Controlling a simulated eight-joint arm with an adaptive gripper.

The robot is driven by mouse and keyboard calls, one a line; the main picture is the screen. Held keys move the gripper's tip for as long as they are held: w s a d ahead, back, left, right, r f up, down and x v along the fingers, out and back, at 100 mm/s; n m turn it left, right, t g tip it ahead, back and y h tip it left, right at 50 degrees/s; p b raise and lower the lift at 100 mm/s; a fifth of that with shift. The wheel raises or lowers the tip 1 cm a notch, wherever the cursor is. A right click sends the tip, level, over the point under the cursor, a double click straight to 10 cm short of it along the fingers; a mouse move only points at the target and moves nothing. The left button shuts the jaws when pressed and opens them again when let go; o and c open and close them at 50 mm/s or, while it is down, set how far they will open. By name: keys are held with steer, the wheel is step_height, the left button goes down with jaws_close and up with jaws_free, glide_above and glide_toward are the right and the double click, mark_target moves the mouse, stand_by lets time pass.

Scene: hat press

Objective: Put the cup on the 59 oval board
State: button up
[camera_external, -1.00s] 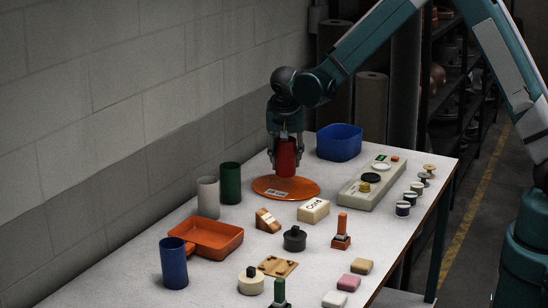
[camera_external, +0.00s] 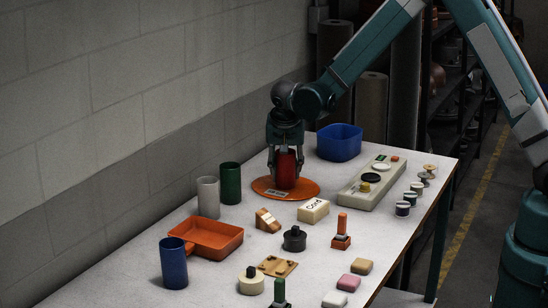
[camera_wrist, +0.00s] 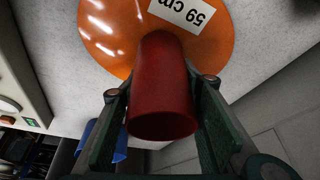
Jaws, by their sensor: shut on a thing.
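The red cup (camera_external: 286,171) is between the fingers of my gripper (camera_external: 285,158), which is shut on it. The cup is over the orange oval board (camera_external: 305,190) and its lower end looks to be on or just above the board. In the wrist view the cup (camera_wrist: 162,85) stands between both fingers, with the orange board (camera_wrist: 108,35) beyond it. A white label reading "59 cm" (camera_wrist: 182,12) lies on the board beside the cup. Whether the cup touches the board is hard to tell.
A blue bin (camera_external: 339,143) stands behind to the right, and a long grey-beige panel (camera_external: 362,187) lies to the right. Green (camera_external: 230,184) and white cylinders (camera_external: 208,197) stand at the left. A "Cord" block (camera_external: 313,211) and an orange tray (camera_external: 212,238) are nearer the camera.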

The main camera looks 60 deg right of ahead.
steer(key=o, duration=0.9)
steer(key=shift+o, duration=0.2)
steer(key=shift+r, duration=0.2)
steer(key=p+v, duration=0.1)
steer(key=v, duration=1.1)
